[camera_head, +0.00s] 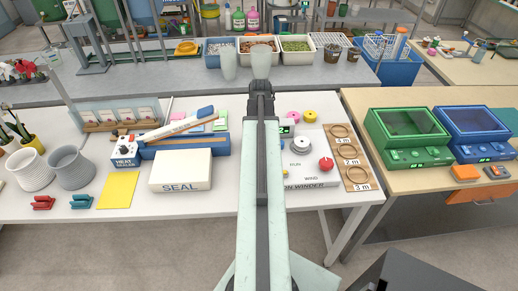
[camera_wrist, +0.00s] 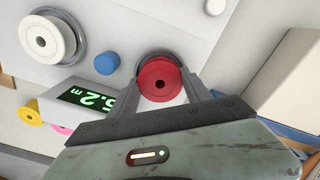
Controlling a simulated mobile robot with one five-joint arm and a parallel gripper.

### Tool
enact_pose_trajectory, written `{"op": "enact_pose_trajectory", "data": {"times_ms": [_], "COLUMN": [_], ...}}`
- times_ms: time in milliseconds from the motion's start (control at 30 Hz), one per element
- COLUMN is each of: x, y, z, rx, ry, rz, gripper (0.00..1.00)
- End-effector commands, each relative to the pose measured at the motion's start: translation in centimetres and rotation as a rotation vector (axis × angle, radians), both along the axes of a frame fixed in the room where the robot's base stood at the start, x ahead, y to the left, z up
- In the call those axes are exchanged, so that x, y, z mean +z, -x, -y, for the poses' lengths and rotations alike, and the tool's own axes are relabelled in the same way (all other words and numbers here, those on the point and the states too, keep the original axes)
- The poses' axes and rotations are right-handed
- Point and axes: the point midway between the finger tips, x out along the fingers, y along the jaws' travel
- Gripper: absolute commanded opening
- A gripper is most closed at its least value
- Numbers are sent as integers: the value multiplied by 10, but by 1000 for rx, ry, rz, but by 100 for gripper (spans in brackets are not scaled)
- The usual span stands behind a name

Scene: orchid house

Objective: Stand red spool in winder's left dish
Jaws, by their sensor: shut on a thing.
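The winder (camera_wrist: 92,18) also shows in the head view (camera_head: 314,175), partly behind my arm. A white spool (camera_wrist: 41,38) sits in the winder's other dish (camera_wrist: 66,57). My gripper and the red spool are hidden in the head view.
The winder has a blue knob (camera_wrist: 107,64), a lit display (camera_wrist: 87,100) and a red knob (camera_head: 326,164). Yellow (camera_head: 309,116) and pink (camera_head: 293,118) spools lie behind it. A sealer (camera_head: 181,170) stands left, a ring board (camera_head: 347,157) right.

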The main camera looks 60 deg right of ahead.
Motion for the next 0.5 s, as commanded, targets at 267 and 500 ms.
{"op": "enact_pose_trajectory", "data": {"times_ms": [267, 500], "x": [-6, -15], "y": [0, 0], "z": [0, -1], "rx": [1, 1], "ry": [0, 0], "rz": [0, -1], "gripper": [17, 17]}}
